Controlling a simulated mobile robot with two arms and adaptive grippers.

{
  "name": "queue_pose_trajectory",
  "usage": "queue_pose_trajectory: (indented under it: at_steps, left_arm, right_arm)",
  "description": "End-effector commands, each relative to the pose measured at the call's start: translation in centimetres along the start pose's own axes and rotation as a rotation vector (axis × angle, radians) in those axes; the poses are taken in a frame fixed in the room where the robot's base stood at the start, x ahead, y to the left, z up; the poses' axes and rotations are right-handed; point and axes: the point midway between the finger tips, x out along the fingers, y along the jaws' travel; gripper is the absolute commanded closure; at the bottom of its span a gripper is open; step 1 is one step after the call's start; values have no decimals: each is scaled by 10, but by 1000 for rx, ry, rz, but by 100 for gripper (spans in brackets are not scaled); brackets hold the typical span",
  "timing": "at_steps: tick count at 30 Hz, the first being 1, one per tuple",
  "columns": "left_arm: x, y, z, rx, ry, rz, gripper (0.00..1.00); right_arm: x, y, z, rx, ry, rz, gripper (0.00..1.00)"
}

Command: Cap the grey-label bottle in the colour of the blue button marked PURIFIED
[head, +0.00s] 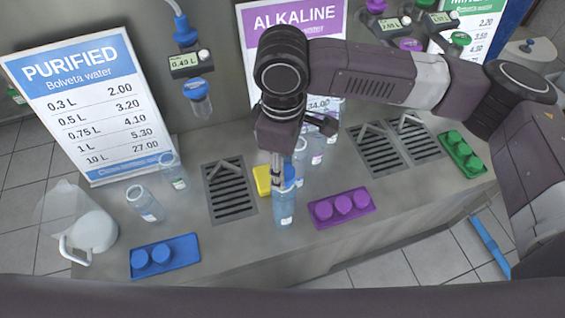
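A clear bottle (285,210) stands upright at the front of the counter, left of the purple tray. Its small label is pale, and I cannot make out its exact colour. A blue cap (290,173) is at the bottle's top; how it is seated is partly hidden. My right gripper (277,174) points down at this cap, with its visible fingers along the cap's left side. Its grip is not clear. The blue tray (187,256) at front left holds two blue caps (151,256). The blue PURIFIED sign (88,100) stands behind at left; its button is not clearly seen. My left gripper is not in view.
Bottles (145,204) and (173,171) stand at left, near a white jug (88,225). More bottles (317,148) stand behind my gripper, near a yellow object (263,181). Purple (343,220) and green (474,171) cap trays lie rightward. Drain grates (230,190) line the counter.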

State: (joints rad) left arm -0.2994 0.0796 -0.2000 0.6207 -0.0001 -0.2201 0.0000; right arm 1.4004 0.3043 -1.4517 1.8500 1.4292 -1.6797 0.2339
Motion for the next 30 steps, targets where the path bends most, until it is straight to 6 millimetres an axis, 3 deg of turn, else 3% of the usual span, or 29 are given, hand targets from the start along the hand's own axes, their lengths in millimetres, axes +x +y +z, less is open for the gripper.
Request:
queue_pose_trajectory:
  at_steps: [30]
  left_arm:
    - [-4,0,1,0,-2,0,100]
  right_arm:
    - [9,0,0,0,0,1,71]
